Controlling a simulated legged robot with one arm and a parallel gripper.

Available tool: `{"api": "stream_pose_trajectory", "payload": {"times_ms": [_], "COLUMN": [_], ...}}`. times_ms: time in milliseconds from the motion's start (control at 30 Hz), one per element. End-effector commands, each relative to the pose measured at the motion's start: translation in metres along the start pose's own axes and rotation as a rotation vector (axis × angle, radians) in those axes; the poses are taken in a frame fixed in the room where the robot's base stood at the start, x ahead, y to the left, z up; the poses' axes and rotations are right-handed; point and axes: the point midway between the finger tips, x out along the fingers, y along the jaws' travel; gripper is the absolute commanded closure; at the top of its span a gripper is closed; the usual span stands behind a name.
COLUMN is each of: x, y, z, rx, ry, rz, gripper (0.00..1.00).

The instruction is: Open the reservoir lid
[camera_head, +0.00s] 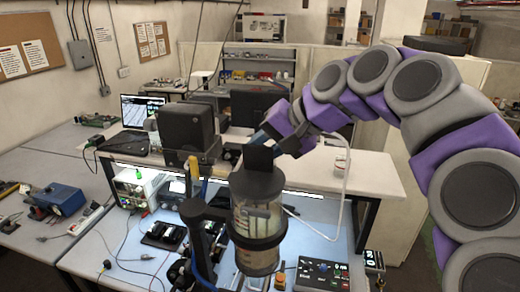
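The reservoir (257,221) is an upright clear cylinder with dark bands, at the lower middle of the head view, above the workbench. Its black lid (258,184) sits on top, with a dark upright block (259,159) rising from it. My purple and grey arm arches in from the right. My gripper (268,140) is at its end, just above and behind the block as seen here. The block partly hides the fingertips, so I cannot tell whether they touch it or how far apart they are.
A dark stand (203,225) with a blue cable is left of the reservoir. A control box (321,274) is at lower right. A blue device (59,199) and tools lie on the left bench. A white raised shelf (372,171) and a black box (186,128) are behind.

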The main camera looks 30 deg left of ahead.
Motion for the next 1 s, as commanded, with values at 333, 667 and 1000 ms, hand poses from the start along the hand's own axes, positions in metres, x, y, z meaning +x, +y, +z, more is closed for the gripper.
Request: {"api": "stream_pose_trajectory", "payload": {"times_ms": [333, 667, 1000], "x": [-0.001, -0.0006, -0.0002], "y": [-0.0002, 0.0021, 0.0027], "z": [-0.0002, 0.0008, 0.0022], "rx": [0.0, 0.001, -0.004], "ry": [0.003, -0.001, 0.0], "rz": [-0.001, 0.002, 0.004], "gripper": [0.49, 0.49, 0.49]}}
